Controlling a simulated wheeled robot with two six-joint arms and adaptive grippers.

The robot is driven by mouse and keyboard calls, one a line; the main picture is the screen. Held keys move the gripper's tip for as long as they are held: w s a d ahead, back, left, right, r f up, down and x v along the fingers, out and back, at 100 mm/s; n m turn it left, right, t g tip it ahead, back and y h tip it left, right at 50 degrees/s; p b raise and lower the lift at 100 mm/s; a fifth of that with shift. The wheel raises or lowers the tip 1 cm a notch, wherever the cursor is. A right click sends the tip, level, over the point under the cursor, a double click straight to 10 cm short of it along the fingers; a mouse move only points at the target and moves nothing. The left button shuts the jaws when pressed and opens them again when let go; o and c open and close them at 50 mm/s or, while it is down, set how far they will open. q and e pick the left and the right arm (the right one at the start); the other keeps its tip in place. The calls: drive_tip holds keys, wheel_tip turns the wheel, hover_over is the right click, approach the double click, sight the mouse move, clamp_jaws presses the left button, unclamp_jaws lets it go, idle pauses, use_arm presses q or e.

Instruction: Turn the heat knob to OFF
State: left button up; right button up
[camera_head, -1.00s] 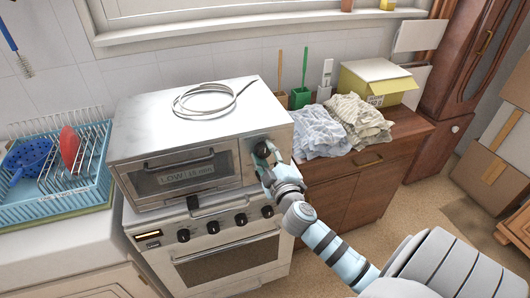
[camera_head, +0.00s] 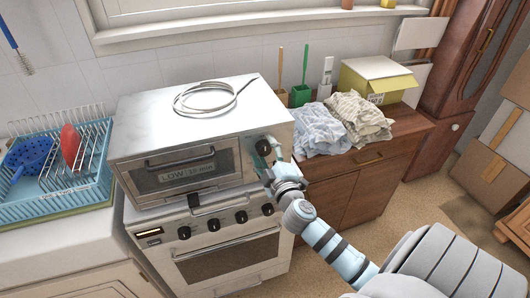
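The heat knob (camera_head: 263,147) is a dark round knob on the right-hand panel of the silver toaster oven (camera_head: 135,133). The oven's front window (camera_head: 188,174) shows lettering that reads LOW, with smaller text I cannot read surely. My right gripper (camera_head: 268,153) is at the knob, with its fingers spread around or beside it. The knob's face shows between them, but I cannot tell whether they press on it. The knob's pointer is too small to read. My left gripper is not in view.
The toaster oven stands on a stove with a row of dark knobs (camera_head: 212,227). A coiled cable (camera_head: 206,112) lies on its top. A blue dish rack (camera_head: 92,184) stands left.

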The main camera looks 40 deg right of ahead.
drive_tip(key=v, duration=1.2)
drive_tip(key=shift+w, duration=0.1)
